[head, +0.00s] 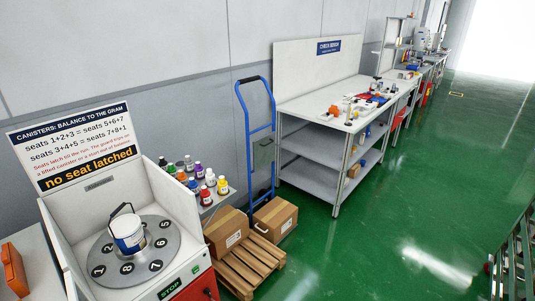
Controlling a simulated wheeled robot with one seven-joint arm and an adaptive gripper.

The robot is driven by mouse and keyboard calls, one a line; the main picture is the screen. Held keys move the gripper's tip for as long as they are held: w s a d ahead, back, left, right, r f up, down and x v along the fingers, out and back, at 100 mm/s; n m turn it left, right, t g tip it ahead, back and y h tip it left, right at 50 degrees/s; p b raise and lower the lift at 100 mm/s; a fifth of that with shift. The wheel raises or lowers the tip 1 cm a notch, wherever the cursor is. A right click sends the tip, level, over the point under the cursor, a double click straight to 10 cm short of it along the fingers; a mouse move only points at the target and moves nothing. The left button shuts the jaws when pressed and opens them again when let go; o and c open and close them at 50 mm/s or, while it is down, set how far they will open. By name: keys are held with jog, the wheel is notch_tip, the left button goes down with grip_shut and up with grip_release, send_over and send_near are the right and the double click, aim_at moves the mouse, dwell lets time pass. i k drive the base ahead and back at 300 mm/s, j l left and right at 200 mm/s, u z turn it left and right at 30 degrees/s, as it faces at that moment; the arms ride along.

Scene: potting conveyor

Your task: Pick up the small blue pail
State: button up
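A small white and blue pail (129,240) stands upright on a round grey disc (172,262) at the lower left of the head view. Its dark handle stands up above the rim. The disc has numbered black seats around the pail, and the pail hides part of it. I see no other pail clearly. My gripper is not in this view.
White housing (50,224) walls surround the disc; its sign (75,145) reads "no seat latched". Bottles (208,178), boxes (275,218) on a pallet (247,268), a blue hand truck (259,130) and a bench (318,108) stand beyond. Green floor (420,200) is open at right.

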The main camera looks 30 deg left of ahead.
aim_at(126, 230)
jog(key=i+u, duration=0.2)
jog(key=u, duration=0.2)
jog(key=i+u, duration=0.25)
jog(key=u, duration=0.2)
jog(key=i+u, duration=0.25)
jog(key=u, duration=0.15)
jog(key=i+l+u, duration=0.15)
jog(key=u, duration=0.25)
jog(key=i+l+u, duration=0.2)
jog(key=u, duration=0.25)
jog(key=i+l+u, duration=0.55)
jog(key=u, duration=0.2)
jog(key=i+l+u, duration=0.15)
jog(key=l+u, duration=0.2)
jog(key=l, duration=0.15)
